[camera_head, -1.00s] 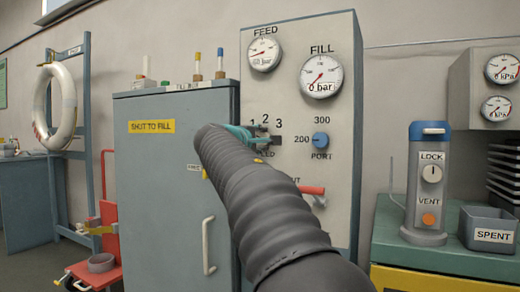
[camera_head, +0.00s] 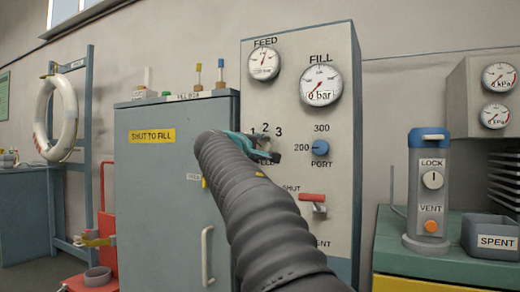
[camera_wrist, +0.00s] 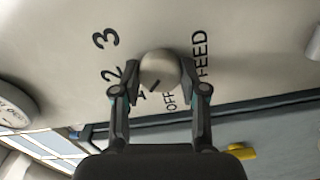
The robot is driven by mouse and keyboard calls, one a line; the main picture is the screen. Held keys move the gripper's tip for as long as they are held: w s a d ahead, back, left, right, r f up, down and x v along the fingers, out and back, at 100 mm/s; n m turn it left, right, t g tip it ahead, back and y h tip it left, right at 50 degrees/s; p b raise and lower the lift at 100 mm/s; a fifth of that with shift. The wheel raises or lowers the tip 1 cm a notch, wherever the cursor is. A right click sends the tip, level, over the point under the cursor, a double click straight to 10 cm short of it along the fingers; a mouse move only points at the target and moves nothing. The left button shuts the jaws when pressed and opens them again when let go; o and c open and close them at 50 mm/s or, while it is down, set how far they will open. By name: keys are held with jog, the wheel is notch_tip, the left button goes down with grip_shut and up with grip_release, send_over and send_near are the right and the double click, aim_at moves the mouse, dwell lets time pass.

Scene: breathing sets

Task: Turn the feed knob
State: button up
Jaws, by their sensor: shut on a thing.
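The feed knob (camera_wrist: 160,70) is a round pale knob with a dark pointer line, on the panel beside the printed FEED and OFF in the wrist view. Its line points down-left, towards a mark partly hidden by my gripper, probably 1. My gripper (camera_wrist: 160,88) has one finger on each side of the knob and is shut on it. In the head view my gripper (camera_head: 266,147) is at the panel (camera_head: 342,190), below the 1, 2, 3 marks, and my arm hides the knob. The FEED gauge (camera_head: 264,63) has its needle pointing nearly straight up.
The FILL gauge (camera_head: 320,84) reads 0 bar. A blue PORT knob (camera_head: 320,147) and a red lever (camera_head: 312,198) sit close to the right of my gripper. A grey cabinet (camera_head: 150,200) stands left; a LOCK/VENT canister (camera_head: 428,195) stands right.

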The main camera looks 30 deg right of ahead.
jog(key=o, duration=1.1)
jog(key=shift+d, duration=0.1)
jog(key=shift+o, duration=0.2)
jog(key=v, duration=1.2)
